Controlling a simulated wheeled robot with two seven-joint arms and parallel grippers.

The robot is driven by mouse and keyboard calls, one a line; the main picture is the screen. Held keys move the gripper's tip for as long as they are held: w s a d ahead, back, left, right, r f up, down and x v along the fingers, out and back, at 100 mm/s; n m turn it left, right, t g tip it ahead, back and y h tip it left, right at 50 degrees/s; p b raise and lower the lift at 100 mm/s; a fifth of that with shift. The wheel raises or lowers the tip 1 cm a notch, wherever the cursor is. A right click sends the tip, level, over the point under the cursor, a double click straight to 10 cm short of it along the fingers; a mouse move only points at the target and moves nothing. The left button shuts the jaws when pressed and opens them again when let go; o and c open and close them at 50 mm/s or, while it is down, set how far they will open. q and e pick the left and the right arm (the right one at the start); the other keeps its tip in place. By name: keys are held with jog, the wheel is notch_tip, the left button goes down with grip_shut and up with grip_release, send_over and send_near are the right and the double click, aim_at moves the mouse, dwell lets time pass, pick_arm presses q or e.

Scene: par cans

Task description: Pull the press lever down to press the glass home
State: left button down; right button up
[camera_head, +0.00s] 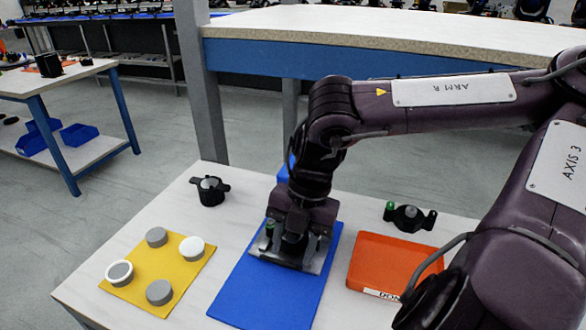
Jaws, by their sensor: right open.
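My right gripper (292,240) points down over the blue mat (262,295) on the white table. It is open. A metal-grey base plate (310,258) shows beneath and around it, with a small green-topped part (269,228) at its left. My gripper and wrist cover most of this spot, so I cannot make out the press lever or the glass, or whether the fingers touch anything. My left gripper is not in view.
A yellow mat (180,248) at the left holds several round grey and white pieces. A black can-like part (210,191) stands behind it. An orange tray (392,262) lies right of the blue mat, with a black part with ears (409,217) behind it. A higher bench (390,40) stands behind.

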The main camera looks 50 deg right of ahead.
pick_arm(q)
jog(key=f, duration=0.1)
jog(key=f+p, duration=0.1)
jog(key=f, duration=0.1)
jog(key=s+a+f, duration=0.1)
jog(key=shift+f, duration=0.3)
pick_arm(e)
jog(key=v, duration=0.7)
jog(key=shift+r, duration=0.15)
jog(key=shift+d, duration=0.1)
jog(key=shift+w+d+r+p, duration=0.15)
jog(key=shift+d+r+p, duration=0.4)
jog(key=shift+p, duration=0.3)
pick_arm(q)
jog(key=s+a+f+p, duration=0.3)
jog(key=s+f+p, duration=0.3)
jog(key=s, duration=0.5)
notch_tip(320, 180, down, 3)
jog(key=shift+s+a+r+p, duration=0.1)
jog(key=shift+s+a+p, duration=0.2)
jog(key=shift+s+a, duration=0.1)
pick_arm(e)
jog(key=w+d+r, duration=0.1)
jog(key=d+r, duration=0.3)
jog(key=d, duration=0.1)
jog(key=shift+w+d, duration=0.2)
jog(key=shift+d, duration=0.2)
